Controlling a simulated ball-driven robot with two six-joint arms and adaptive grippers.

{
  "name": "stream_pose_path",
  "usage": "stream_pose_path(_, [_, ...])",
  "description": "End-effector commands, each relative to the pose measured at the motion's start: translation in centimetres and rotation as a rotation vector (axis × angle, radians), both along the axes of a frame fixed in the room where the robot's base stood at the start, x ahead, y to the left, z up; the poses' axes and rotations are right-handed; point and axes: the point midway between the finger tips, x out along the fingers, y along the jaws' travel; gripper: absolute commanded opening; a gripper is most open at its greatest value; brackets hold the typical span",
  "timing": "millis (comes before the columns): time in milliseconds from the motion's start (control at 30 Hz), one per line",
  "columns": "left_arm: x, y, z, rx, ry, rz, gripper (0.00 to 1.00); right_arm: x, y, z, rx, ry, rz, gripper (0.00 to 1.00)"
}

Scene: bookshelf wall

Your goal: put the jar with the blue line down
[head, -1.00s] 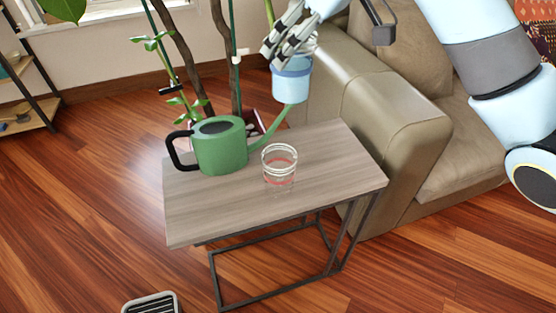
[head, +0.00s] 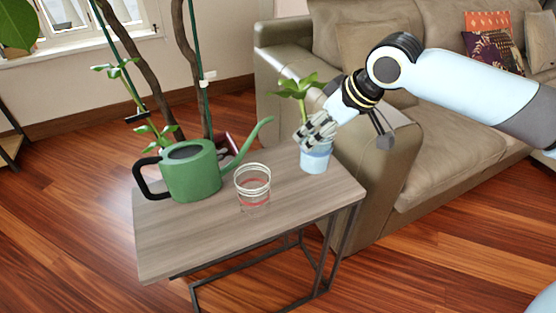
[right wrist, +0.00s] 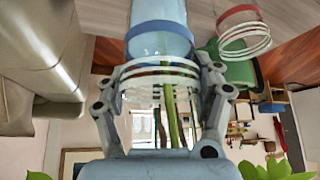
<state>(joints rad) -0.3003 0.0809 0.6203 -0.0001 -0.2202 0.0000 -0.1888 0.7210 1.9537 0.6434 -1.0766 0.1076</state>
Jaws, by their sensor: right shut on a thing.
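The jar with the blue line (head: 315,161) is upright at the right end of the wooden side table (head: 215,237), with a green leafy cutting in it. Its base is at the tabletop; I cannot tell whether it touches. My right gripper (head: 318,133) is shut on its upper part. In the right wrist view, the fingers (right wrist: 164,78) flank the jar's ringed neck, with the blue line (right wrist: 162,36) beyond them and stems inside. A clear jar with a red line (head: 254,187) stands to its left, apart from it. My left gripper is not in view.
A green watering can (head: 190,172) stands at the table's left, its spout reaching towards the held jar. A sofa (head: 375,165) borders the table's right side. The table's front part is clear.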

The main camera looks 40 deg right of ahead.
Motion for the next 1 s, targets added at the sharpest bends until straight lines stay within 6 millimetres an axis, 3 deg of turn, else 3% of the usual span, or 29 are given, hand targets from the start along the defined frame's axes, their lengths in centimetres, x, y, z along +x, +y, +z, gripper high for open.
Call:
stream_pose_path(200, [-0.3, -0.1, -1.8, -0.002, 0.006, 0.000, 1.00, 5.1, 0.8, -3.1, 0.006, -0.004, -0.001, 0.09])
stream_pose_path(333, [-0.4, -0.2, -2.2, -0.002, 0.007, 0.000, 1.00, 6.9, 0.9, -4.1, 0.003, -0.003, 0.000, 0.09])
stream_pose_path(533, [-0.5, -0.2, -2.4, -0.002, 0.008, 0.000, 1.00, 7.5, 1.0, -5.0, 0.001, 0.000, 0.003, 0.09])
stream_pose_path(767, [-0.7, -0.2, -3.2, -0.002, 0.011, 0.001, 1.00, 7.5, 1.0, -8.3, 0.001, 0.000, 0.002, 0.09])
stream_pose_path(1000, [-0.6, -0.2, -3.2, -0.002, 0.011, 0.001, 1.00, 7.5, 1.0, -8.4, -0.001, -0.001, 0.003, 0.09])
